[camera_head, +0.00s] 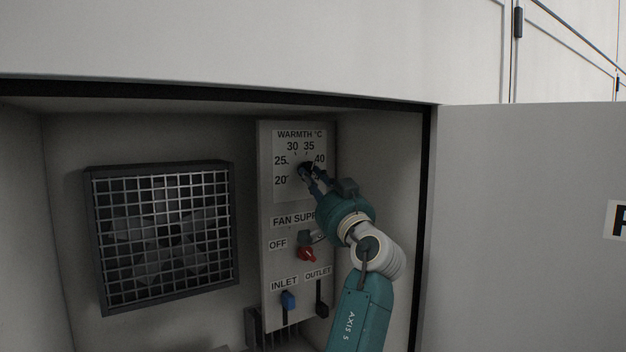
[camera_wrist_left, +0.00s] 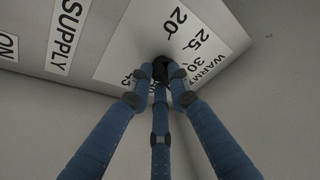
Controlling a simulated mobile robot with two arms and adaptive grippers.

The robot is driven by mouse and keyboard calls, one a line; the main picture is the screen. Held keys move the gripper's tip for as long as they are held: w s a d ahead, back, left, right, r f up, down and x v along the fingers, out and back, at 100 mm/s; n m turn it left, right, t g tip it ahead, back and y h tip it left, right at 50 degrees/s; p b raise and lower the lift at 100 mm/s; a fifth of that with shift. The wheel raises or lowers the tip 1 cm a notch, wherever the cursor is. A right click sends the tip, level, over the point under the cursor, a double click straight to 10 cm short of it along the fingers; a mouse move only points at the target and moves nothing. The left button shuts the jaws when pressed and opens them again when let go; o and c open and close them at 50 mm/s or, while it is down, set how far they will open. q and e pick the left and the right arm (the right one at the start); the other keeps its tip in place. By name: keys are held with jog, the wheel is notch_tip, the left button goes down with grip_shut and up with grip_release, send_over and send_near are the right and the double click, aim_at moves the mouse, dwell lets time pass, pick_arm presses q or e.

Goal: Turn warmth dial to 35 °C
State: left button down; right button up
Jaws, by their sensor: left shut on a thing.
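The warmth dial (camera_head: 304,167) is a small dark knob on a white scale plate (camera_head: 283,187) marked 20, 25, 30, 35 and 40 under "WARMTH °C". My left gripper (camera_head: 310,175) is at the dial, its blue fingers shut around the knob. In the left wrist view, the dark knob (camera_wrist_left: 162,66) sits between the fingertips of my left gripper (camera_wrist_left: 160,77). The fingers hide much of the knob, and I cannot tell which number it points to. My right gripper is in neither view.
A grilled fan (camera_head: 165,235) is on the left. The open cabinet door (camera_head: 530,220) stands at the right.

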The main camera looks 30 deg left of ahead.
pick_arm(q)
jog(key=shift+s+d+r, duration=0.1)
jog(key=shift+r, duration=0.45)
jog(key=c, duration=1.6)
grip_release()
jog(key=shift+c, duration=0.2)
jog(key=shift+f, duration=0.35)
jog(key=v, duration=1.2)
